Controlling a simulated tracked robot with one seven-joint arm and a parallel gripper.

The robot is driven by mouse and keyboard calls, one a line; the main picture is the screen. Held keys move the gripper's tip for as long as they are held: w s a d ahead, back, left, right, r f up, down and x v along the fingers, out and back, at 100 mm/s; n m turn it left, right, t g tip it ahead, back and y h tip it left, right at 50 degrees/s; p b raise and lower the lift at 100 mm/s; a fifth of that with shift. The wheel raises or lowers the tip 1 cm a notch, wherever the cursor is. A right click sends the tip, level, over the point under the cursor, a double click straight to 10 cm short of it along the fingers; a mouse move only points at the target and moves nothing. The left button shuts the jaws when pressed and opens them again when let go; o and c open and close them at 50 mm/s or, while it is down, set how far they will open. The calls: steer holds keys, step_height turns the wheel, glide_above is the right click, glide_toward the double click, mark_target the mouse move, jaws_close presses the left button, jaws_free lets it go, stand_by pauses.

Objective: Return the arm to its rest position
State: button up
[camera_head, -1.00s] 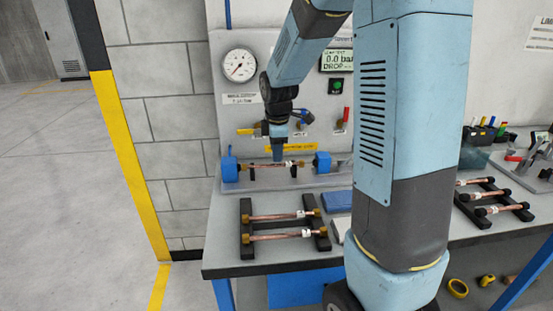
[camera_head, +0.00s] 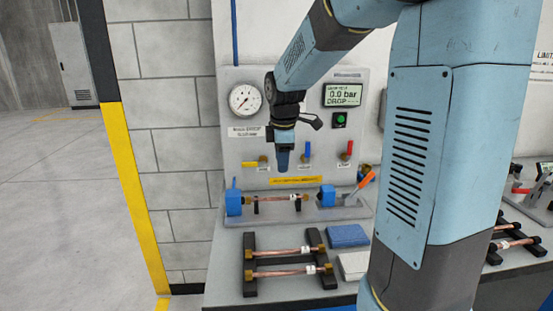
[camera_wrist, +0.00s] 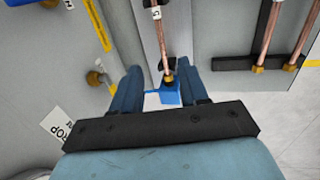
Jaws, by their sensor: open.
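My gripper (camera_head: 284,160) hangs pointing down in the head view, above the test fixture and in front of the gauge panel. In the wrist view its two blue fingers (camera_wrist: 158,92) are spread apart with nothing held between them. A copper tube (camera_head: 272,199) with brass ends lies in the fixture (camera_head: 296,214) between two blue end blocks, below and apart from my gripper. In the wrist view the tube (camera_wrist: 162,42) and a blue end block (camera_wrist: 168,97) show beyond the fingers.
The gauge panel (camera_head: 240,150) stands close behind, with a round gauge, a display reading 0.0 bar DROP and coloured valve levers. A black rack (camera_head: 250,286) with two copper tubes sits in front. A blue pad (camera_head: 347,236) lies right of it. Another rack (camera_head: 494,256) stands at right.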

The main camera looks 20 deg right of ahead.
steer(key=s+r+m+t, duration=0.1)
steer(key=s+r+m, duration=0.2)
steer(key=s+m, duration=0.5)
steer(key=s+r+m+t, duration=0.2)
steer(key=s+m, duration=0.5)
steer(key=s, duration=1)
steer(key=shift+s+d+r+m, duration=0.15)
steer(key=shift+s+r+m, duration=0.2)
steer(key=shift+r, duration=0.35)
steer(key=shift+w, duration=0.1)
steer(key=shift+c, duration=0.3)
